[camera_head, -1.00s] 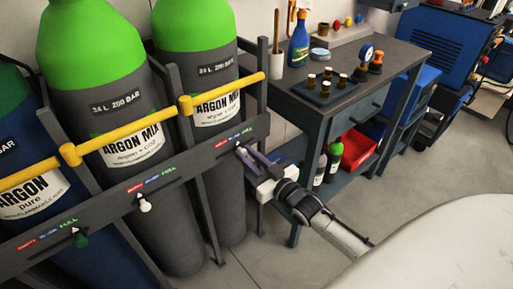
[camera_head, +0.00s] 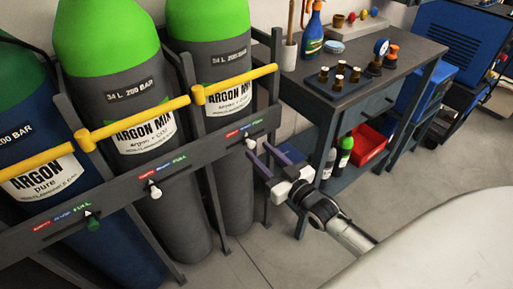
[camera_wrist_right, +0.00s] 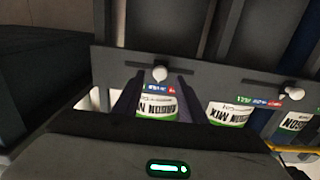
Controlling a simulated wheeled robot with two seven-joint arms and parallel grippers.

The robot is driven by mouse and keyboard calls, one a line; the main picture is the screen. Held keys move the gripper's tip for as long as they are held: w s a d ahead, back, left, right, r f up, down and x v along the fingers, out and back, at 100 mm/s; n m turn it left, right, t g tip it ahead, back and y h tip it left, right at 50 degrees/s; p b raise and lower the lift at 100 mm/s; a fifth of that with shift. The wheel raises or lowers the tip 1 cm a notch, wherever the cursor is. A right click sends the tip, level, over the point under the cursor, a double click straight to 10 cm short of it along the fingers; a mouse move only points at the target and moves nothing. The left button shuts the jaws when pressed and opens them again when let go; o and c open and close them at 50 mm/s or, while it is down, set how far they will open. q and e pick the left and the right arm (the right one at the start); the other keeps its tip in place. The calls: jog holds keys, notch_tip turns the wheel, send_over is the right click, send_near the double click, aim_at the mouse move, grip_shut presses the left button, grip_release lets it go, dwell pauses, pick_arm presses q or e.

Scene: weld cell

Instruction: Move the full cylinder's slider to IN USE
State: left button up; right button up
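A dark rail (camera_head: 205,165) with three sliders crosses the cylinders. The right cylinder's white slider knob (camera_head: 250,143) appears in line with the blue IN USE mark; it also shows in the wrist view (camera_wrist_right: 159,73). The middle white knob (camera_head: 155,191) is by the red EMPTY mark. The left cylinder's green knob (camera_head: 94,223) is by the green FULL mark. My right gripper (camera_head: 262,154) is open, just in front of the right knob. In the wrist view the knob lies between its fingers' lines, seemingly apart from both. My left gripper is out of view.
Argon cylinders (camera_head: 195,80) stand behind yellow retaining bars (camera_head: 236,84). A grey workbench (camera_head: 370,75) with fittings, a spray bottle (camera_head: 312,30) and a red bin (camera_head: 370,145) is to the right. The floor in front of the rack is clear.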

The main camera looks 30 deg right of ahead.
jog(key=s, duration=0.7)
jog(key=shift+d, duration=0.25)
jog(key=shift+s, duration=0.1)
jog(key=s+a+f+n+g+y+p, duration=0.1)
jog(key=s+a+f+g+p, duration=0.1)
jog(key=s+a+f+g, duration=0.7)
jog(key=s+a+f, duration=0.3)
jog(key=s+a, duration=0.4)
jog(key=s, duration=0.1)
jog(key=shift+f, duration=0.25)
dwell(3.2)
